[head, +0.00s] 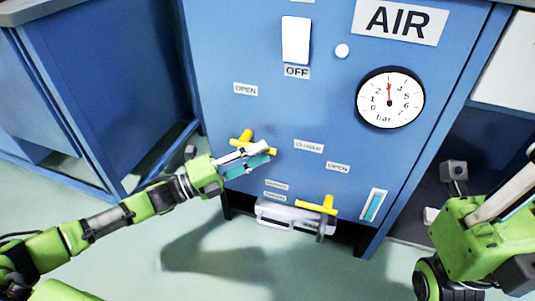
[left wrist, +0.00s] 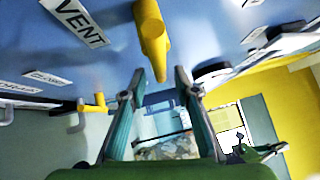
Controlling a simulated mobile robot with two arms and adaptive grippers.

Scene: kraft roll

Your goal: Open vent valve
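The vent valve's yellow handle (head: 245,136) is on the front of the blue cabinet in the head view, partly hidden by my left gripper (head: 267,152). In the left wrist view the yellow handle (left wrist: 152,36) stands beside a VENT label (left wrist: 80,20). Its tip lies at the gap between my left fingertips. These fingers are apart, with nothing clamped between them; I cannot tell whether they touch the handle. An OPEN label (head: 245,89) is above the handle, and a CLOSED label (head: 309,147) is to its right. My right gripper shows only partly at the right edge.
A second yellow handle (head: 317,206) sits lower right on the cabinet, with another OPEN label (head: 338,168) above. A round pressure gauge (head: 390,97), a white switch (head: 296,40) and an AIR sign (head: 401,21) are higher up. Another blue cabinet (head: 100,90) stands left.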

